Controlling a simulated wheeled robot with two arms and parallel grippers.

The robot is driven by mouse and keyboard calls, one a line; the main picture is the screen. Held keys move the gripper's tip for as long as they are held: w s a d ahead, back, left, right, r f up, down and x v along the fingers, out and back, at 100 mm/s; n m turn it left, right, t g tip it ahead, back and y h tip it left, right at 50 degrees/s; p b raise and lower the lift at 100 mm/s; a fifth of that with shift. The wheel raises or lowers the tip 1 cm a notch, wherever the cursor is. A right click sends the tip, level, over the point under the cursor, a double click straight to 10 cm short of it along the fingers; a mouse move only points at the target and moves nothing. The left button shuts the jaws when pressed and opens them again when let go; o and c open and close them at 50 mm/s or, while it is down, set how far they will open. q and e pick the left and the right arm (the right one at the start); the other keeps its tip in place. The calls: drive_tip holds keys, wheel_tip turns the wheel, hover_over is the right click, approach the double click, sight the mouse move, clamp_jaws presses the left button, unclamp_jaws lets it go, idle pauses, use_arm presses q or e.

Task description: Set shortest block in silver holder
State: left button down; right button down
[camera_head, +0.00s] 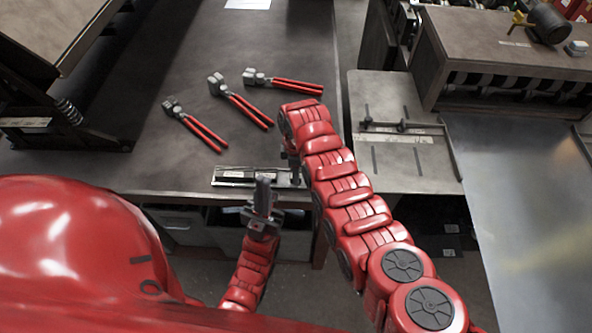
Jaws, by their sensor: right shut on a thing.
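The silver holder (222,176) is a narrow tray lying at the front edge of the dark table. Dark block-like pieces (238,175) lie in it; their lengths are hard to compare. My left gripper (263,190) points up just in front of the holder and overlaps it in the view. Its dark fingers look close together, but whether they are open or shut is unclear. My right gripper (292,160) is at the holder's right end, mostly hidden by my arm. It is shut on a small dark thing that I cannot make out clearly.
Several pliers-like tools with red handles (241,104) lie behind the holder. A dark frame with a spring (68,110) stands at the left. A grey metal plate (385,160) and a machine (500,50) are at the right.

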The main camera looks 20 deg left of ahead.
drive_tip(key=shift+c, duration=1.7)
unclamp_jaws()
drive_tip(key=shift+r, duration=0.15)
drive_tip(key=shift+r+b, duration=0.35)
drive_tip(key=shift+r, duration=0.25)
wheel_tip(320, 180, up, 16)
